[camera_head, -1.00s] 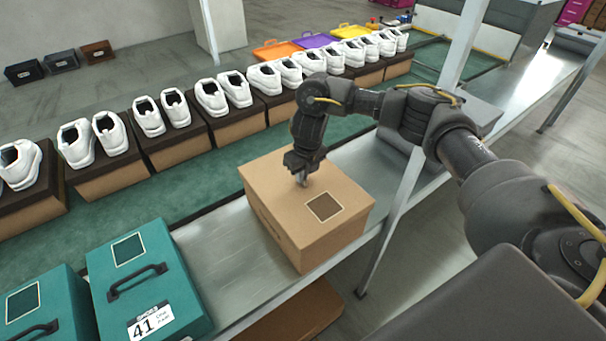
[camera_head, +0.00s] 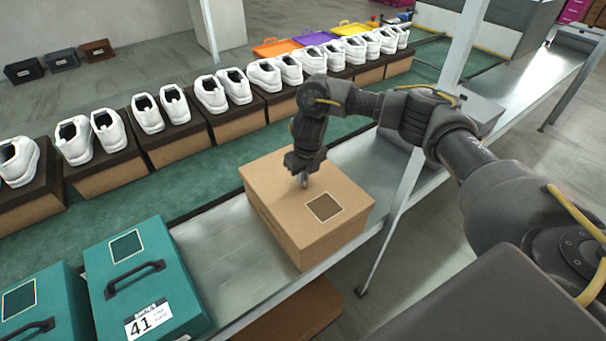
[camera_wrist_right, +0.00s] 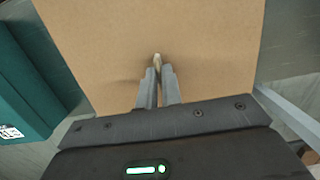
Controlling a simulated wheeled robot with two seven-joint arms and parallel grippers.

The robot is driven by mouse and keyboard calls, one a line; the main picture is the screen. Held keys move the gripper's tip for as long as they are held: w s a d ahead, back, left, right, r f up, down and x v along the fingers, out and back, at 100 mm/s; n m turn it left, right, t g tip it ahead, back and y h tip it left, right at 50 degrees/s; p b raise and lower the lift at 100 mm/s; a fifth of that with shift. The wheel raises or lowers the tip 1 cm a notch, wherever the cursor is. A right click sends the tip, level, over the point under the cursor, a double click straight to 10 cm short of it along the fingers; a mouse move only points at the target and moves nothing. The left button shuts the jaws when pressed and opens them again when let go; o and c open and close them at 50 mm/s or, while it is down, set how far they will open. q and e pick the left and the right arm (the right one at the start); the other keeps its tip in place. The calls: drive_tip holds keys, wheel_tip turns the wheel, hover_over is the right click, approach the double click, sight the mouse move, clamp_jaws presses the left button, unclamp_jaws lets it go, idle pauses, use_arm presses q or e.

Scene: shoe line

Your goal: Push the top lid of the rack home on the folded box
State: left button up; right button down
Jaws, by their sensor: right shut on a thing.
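A closed tan cardboard box (camera_head: 290,235) with a flat top lid (camera_head: 275,193) stands on the metal shelf. The lid carries a dark square patch (camera_head: 324,207) and looks nearly flush; any small gap is too fine to tell. My right gripper (camera_head: 304,181) points down at the lid's middle, its tips at or just above the surface. In the right wrist view its fingers (camera_wrist_right: 158,85) are close together on a small pale piece (camera_wrist_right: 157,60), with the tan lid filling the background. Whether the piece belongs to the lid cannot be told. My left gripper is not in view.
Teal boxes with dark handles, one marked 41 (camera_head: 150,280), stand left of the tan box on the metal shelf (camera_head: 225,245). White shoes on brown boxes line the green belt (camera_head: 225,153) behind. A metal post (camera_head: 395,225) rises close at the right.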

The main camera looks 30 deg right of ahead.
drive_tip(key=shift+f+b, duration=0.8)
drive_tip(key=shift+f, duration=0.35)
drive_tip(key=c, duration=1.5)
unclamp_jaws()
drive_tip(key=r, duration=0.3)
drive_tip(key=s+r, duration=0.1)
drive_tip(key=r, duration=0.6)
drive_tip(key=shift+s+d+r, duration=0.15)
drive_tip(key=shift+s+r, duration=0.15)
drive_tip(key=shift+r, duration=0.1)
drive_tip(key=shift+f, duration=0.1)
